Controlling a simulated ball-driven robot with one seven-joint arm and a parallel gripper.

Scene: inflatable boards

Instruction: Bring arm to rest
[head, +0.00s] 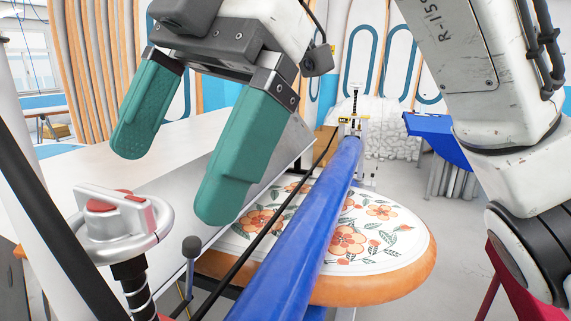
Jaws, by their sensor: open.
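My gripper (178,165) hangs in the upper left of the head view. Its two teal padded fingers are spread apart with nothing between them. The fingers point down and to the left, in front of a pale table or counter top. My white arm also shows at the right side, with a dark joint at the lower right. The arm is raised off the surfaces. The middle links of the arm are partly out of frame.
A blue tube (312,235) runs across a flower-printed board with an orange edge (405,280). A silver valve-like fitting with red parts (118,222) stands at the lower left. A pale counter (90,135) lies behind the gripper. Tall boards (85,60) lean at the back.

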